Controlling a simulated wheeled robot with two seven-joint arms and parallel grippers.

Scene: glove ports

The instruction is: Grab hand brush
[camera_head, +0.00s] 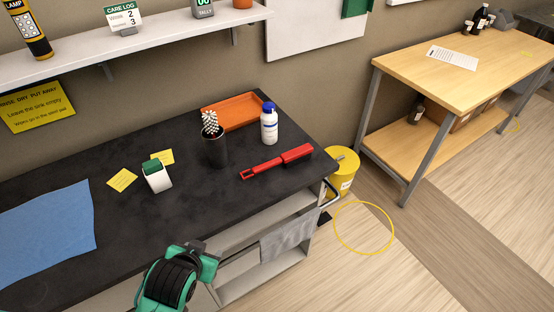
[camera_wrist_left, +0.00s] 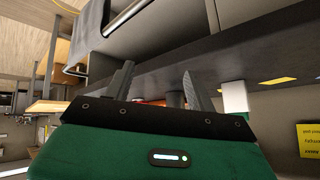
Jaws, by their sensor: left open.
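The red hand brush (camera_head: 266,167) with dark bristles lies flat on the dark worktop (camera_head: 215,190), near its right end. Its handle points left and its head points right. My left gripper is open and empty in the left wrist view (camera_wrist_left: 160,84), with its two fingers apart. In the head view my left arm's green and black wrist shows at the bottom, in front of the worktop edge and well short of the brush. In the wrist view a small orange-red patch shows between the fingers; I cannot tell what it is. My right gripper is not in view.
Behind the brush stand a white bottle with a blue cap (camera_head: 269,124), an orange tray (camera_head: 232,110) and a dark cup with a white brush (camera_head: 214,146). A white and green dispenser (camera_head: 157,176) stands left. A grey towel (camera_head: 289,237) hangs on the front rail.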

